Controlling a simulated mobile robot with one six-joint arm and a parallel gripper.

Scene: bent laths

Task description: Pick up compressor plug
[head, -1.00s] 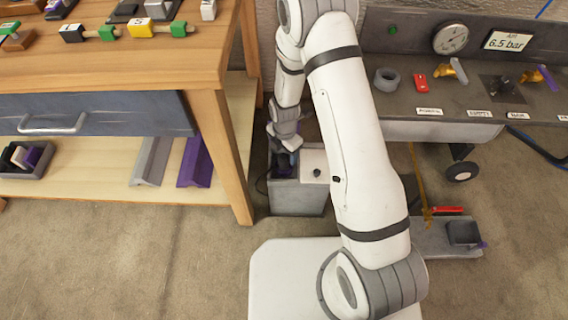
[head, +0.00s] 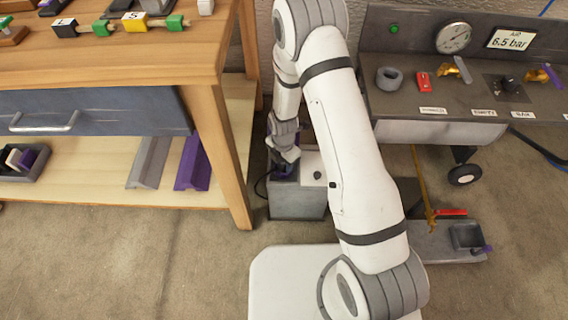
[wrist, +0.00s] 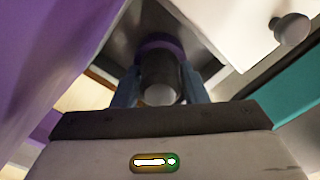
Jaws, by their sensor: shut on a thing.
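The compressor plug (wrist: 160,72) shows in the wrist view as a dark round piece with a purple band behind it. My gripper (wrist: 160,88) is shut on it, with one blue-grey finger on each side. In the head view my gripper (head: 284,168) points down at the left part of a grey box (head: 297,205) on the floor, and a bit of purple shows by the fingers. The plug's far end is hidden, so I cannot tell whether it is clear of the box.
The wooden bench leg (head: 228,160) stands close on the left. A purple angled bar (head: 193,163) lies on the lower shelf. A wheeled grey console (head: 440,105) stands on the right. A grey tray (head: 440,242) lies on the floor. The front left floor is clear.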

